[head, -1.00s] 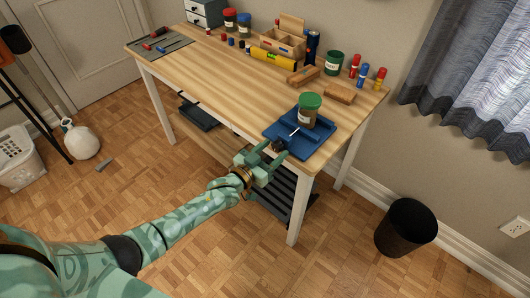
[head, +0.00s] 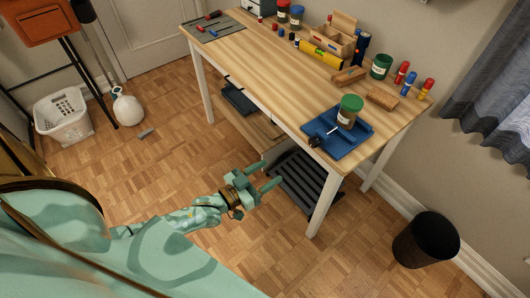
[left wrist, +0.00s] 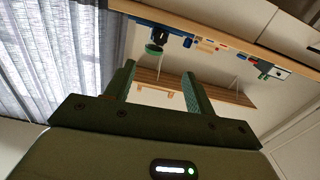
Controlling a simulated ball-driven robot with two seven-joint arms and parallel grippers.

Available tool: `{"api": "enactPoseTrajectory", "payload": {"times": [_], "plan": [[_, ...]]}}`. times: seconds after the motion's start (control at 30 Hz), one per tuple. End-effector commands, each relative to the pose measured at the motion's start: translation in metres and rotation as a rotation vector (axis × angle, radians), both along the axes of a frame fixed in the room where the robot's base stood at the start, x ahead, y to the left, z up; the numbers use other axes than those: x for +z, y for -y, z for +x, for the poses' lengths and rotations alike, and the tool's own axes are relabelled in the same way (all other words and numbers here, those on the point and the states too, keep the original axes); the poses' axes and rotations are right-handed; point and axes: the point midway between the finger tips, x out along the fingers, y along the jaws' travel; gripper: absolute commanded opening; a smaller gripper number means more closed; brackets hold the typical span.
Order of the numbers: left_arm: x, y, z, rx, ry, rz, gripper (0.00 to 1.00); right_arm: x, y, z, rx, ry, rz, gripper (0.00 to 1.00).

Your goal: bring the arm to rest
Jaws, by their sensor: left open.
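My left gripper (head: 266,176) is open and empty in the head view. It hangs in front of the desk, below the level of its top and apart from it. Its two fingers also show, spread apart with nothing between them, in the left wrist view (left wrist: 160,88). My left arm comes in from the lower left. The desk (head: 270,75) has a light wooden top and white legs. A blue tray (head: 351,146) lies at its near right corner, bearing a jar with a green lid (head: 348,112) and a dark-handled tool (head: 317,141). My right gripper is not in view.
A dark slatted rack (head: 298,180) stands under the desk, behind my gripper. A black bin (head: 425,240) stands at the right. A white basket (head: 63,118) and a white jug (head: 127,108) stand at the far left.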

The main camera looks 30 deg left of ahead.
Motion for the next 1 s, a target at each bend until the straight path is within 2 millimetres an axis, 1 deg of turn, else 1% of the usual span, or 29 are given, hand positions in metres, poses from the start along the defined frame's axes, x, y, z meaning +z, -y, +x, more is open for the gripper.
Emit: {"api": "enactPoseTrajectory", "payload": {"times": [0.37, 0.47, 0.53, 0.57, 0.63, 0.67, 0.7, 0.77, 0.8, 0.87, 0.9, 0.97, 1.0], "plan": [[0.000, 0.000, 0.000, 0.000, -0.001, 0.001, 0.55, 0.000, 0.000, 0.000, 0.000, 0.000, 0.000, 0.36], [-0.006, 0.000, 0.000, -0.002, -0.023, 0.028, 0.55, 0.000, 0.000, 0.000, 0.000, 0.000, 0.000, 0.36], [-0.028, -0.005, -0.004, 0.002, -0.089, 0.099, 0.55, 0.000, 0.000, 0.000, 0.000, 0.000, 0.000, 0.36], [-0.042, -0.011, -0.007, 0.007, -0.129, 0.139, 0.55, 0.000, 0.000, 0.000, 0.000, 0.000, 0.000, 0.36], [-0.084, -0.026, -0.022, 0.029, -0.254, 0.237, 0.55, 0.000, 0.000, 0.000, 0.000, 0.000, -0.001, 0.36], [-0.106, -0.033, -0.033, 0.040, -0.320, 0.280, 0.55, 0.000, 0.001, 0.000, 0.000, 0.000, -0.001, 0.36], [-0.135, -0.042, -0.052, 0.053, -0.413, 0.333, 0.55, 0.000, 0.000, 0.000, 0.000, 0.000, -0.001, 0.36], [-0.178, -0.053, -0.087, 0.067, -0.560, 0.407, 0.55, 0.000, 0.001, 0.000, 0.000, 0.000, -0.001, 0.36], [-0.203, -0.060, -0.113, 0.071, -0.654, 0.449, 0.55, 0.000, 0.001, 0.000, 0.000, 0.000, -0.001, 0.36], [-0.237, -0.066, -0.158, 0.073, -0.795, 0.502, 0.55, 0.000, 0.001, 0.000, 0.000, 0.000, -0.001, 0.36], [-0.256, -0.068, -0.190, 0.070, -0.888, 0.533, 0.55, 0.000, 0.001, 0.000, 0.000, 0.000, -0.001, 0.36], [-0.280, -0.068, -0.239, 0.059, -1.020, 0.569, 0.55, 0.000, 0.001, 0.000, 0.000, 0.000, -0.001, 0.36], [-0.292, -0.065, -0.272, 0.049, -1.103, 0.587, 0.55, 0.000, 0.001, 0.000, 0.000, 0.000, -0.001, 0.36]]}}
